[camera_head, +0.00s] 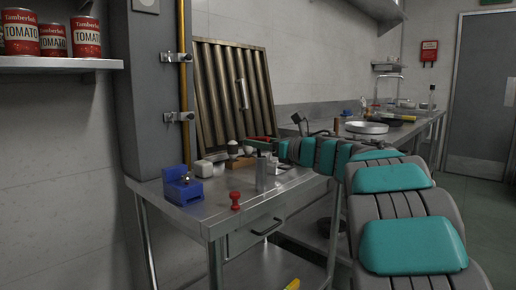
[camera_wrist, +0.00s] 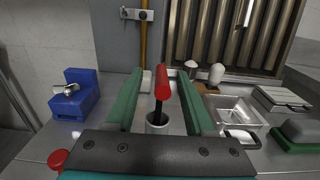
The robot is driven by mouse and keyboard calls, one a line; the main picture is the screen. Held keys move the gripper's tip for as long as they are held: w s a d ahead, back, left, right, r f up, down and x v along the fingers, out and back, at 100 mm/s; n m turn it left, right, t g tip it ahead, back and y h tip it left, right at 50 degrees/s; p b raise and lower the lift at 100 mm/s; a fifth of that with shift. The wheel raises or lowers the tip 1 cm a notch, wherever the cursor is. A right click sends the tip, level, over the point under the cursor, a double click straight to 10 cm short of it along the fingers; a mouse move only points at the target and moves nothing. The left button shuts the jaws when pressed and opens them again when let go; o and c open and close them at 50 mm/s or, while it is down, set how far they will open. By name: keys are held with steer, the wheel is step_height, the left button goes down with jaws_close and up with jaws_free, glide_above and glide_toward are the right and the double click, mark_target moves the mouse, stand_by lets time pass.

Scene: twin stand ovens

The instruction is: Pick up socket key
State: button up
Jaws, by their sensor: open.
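A tool with a red bar handle (camera_wrist: 162,82) and a dark shaft, which looks like the socket key, stands upright in a grey metal cup (camera_wrist: 157,125) in the wrist view. My gripper (camera_wrist: 160,76) is open, with its two green fingers on either side of the handle. Gaps show between the handle and both fingers, so nothing is gripped. In the head view, my gripper (camera_head: 265,140) is above the grey holder (camera_head: 262,176) on the steel table. The tool is largely hidden there by my gripper.
A blue block with a metal knob (camera_head: 182,188) and a red knobbed piece (camera_head: 235,201) are on the table's left side. White-topped items (camera_wrist: 216,74), a metal tray (camera_wrist: 235,112) and a green-based block (camera_wrist: 298,132) lie right of my gripper. A ribbed panel (camera_head: 230,95) leans behind.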

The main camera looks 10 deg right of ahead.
steer(key=x, duration=0.3)
steer(key=shift+w, duration=0.2)
jaws_close()
stand_by(0.5)
